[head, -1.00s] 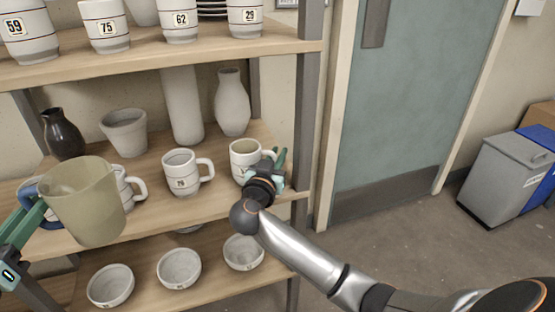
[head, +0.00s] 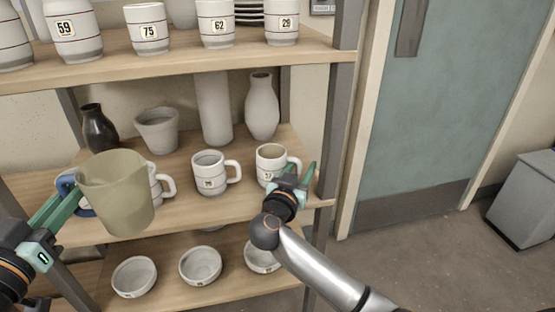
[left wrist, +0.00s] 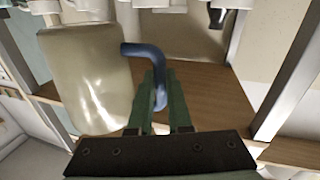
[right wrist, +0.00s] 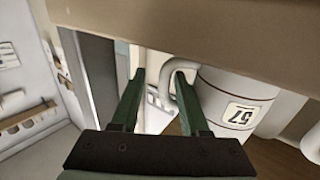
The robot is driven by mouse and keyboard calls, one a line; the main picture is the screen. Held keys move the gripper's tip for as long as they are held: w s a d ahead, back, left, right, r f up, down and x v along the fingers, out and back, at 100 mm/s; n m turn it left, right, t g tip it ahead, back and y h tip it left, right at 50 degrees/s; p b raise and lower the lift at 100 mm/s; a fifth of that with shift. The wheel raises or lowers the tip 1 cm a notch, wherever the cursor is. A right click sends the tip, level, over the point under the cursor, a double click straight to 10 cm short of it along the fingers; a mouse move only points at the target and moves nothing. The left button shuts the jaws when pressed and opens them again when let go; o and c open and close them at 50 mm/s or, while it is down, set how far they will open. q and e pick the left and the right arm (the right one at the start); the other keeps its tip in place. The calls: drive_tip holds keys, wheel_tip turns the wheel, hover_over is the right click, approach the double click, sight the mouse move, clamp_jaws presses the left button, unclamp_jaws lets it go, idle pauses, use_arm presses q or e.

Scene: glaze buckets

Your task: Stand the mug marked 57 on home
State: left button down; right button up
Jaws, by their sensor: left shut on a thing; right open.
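The white mug marked 57 (head: 269,160) stands upright at the right end of the middle shelf. Its number shows upside down in the right wrist view (right wrist: 235,98). My right gripper (head: 300,178) is open at the mug's handle side. In the right wrist view its fingertips (right wrist: 158,78) lie to either side of the handle's picture; I cannot tell whether they touch it. My left gripper (head: 68,197) is shut on the blue handle (left wrist: 150,62) of an olive-beige jug (head: 118,195), held upright in front of the shelf. No place labelled home is readable.
Another white mug (head: 211,175) stands left of mug 57, and one is partly hidden behind the jug. Vases and a pot stand behind. The upper shelf (head: 190,65) overhangs with numbered mugs. Bowls (head: 200,265) sit below. A post (head: 338,130) rises close right of the right gripper.

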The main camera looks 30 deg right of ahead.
use_arm(q)
wheel_tip(320, 180, up, 3)
drive_tip(key=shift+f+p, duration=0.2)
drive_tip(key=shift+p, duration=0.75)
use_arm(e)
drive_tip(key=v, duration=0.9)
drive_tip(key=shift+s, duration=0.2)
drive_tip(key=shift+a, duration=0.1)
